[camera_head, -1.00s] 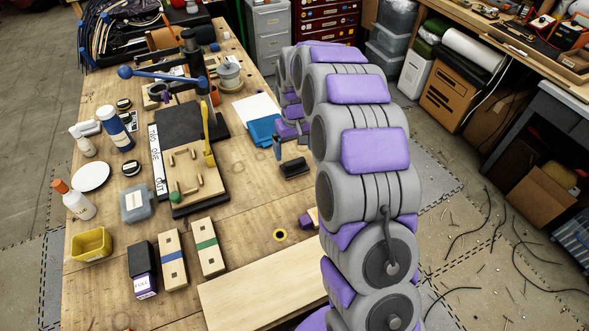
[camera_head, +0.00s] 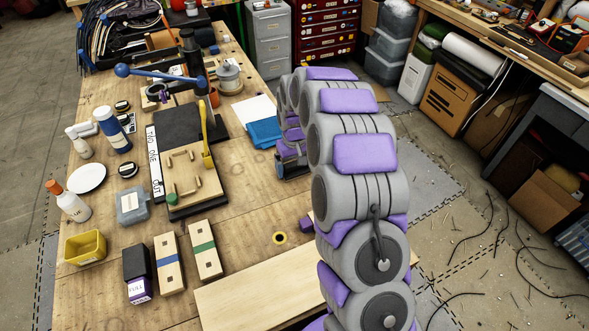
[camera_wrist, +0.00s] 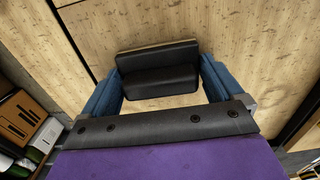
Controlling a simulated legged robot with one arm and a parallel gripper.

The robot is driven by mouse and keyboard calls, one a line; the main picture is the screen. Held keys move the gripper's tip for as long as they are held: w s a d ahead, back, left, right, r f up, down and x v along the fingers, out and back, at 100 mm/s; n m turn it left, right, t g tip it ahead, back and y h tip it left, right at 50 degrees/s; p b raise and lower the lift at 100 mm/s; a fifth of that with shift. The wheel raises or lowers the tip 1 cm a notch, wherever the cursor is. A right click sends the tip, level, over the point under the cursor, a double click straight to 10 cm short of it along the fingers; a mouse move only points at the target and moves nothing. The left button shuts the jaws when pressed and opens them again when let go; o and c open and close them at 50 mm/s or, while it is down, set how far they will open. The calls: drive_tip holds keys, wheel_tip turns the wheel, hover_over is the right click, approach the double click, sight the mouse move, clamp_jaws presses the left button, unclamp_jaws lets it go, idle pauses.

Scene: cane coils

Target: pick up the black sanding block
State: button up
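The black sanding block (camera_wrist: 158,80) shows in the wrist view, dark and padded with a thin pale strip along its far edge. It lies over the bare wood of the workbench. My gripper (camera_wrist: 161,75) has one blue finger on each side of the block, set wide apart and close to its ends. The fingers look open, with a narrow gap at the right end; contact at the left end is unclear. In the head view my gripper (camera_head: 290,165) is low at the bench's right side, and the block is hidden behind it.
A blue cloth (camera_head: 264,133) lies just beyond my gripper. A black board with a wooden jig (camera_head: 190,172) is to its left.

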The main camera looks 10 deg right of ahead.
sight(294, 163)
drive_tip(key=c, duration=0.6)
drive_tip(key=shift+r, duration=0.1)
drive_tip(key=shift+r+p, duration=0.65)
drive_tip(key=shift+r, duration=0.85)
drive_tip(key=shift+s+a+r, duration=0.1)
drive_tip(key=shift+a+r, duration=0.1)
drive_tip(key=shift+r, duration=0.1)
drive_tip(key=s+a+p, duration=0.1)
drive_tip(key=s+a, duration=0.2)
drive_tip(key=a, duration=0.1)
drive_tip(key=s+a+p, duration=0.1)
drive_tip(key=s+a, duration=0.2)
drive_tip(key=a, duration=0.1)
drive_tip(key=s+a+r+p, duration=0.1)
drive_tip(key=s+a, duration=0.2)
drive_tip(key=a, duration=0.1)
drive_tip(key=shift+s+a, duration=0.1)
drive_tip(key=shift+a, duration=0.25)
